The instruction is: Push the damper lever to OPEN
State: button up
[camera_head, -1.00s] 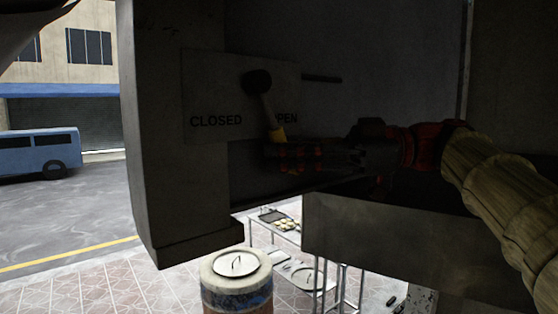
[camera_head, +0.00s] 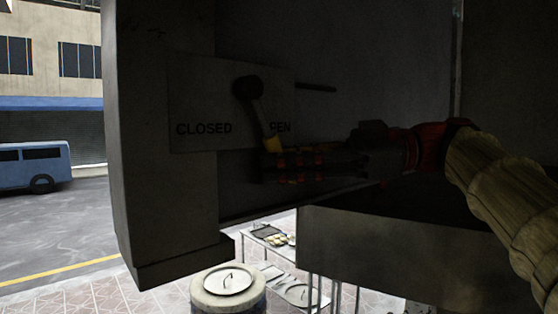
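The damper lever (camera_head: 258,112) hangs from a dark round pivot on a grey plate (camera_head: 190,100) marked CLOSED at left and OPEN at right. Its arm slants down and slightly right to a yellow tip, covering the O of OPEN. My gripper (camera_head: 264,166) reaches in from the right, dark with red parts, its fingers pointing left just below the yellow tip. It overlaps the tip's lower end in the picture; I cannot tell whether they touch. The shadow hides how far apart the fingers are.
A dark rod (camera_head: 315,87) sticks out right of the pivot. A grey block (camera_head: 380,245) lies below my arm. A lidded barrel (camera_head: 228,287) and a table with trays (camera_head: 270,233) stand lower down. A blue van (camera_head: 33,165) is on the street at left.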

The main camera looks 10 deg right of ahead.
jog(key=s+d+r, duration=0.1)
jog(key=s+d, duration=0.1)
jog(key=d, duration=0.9)
jog(key=shift+d, duration=0.2)
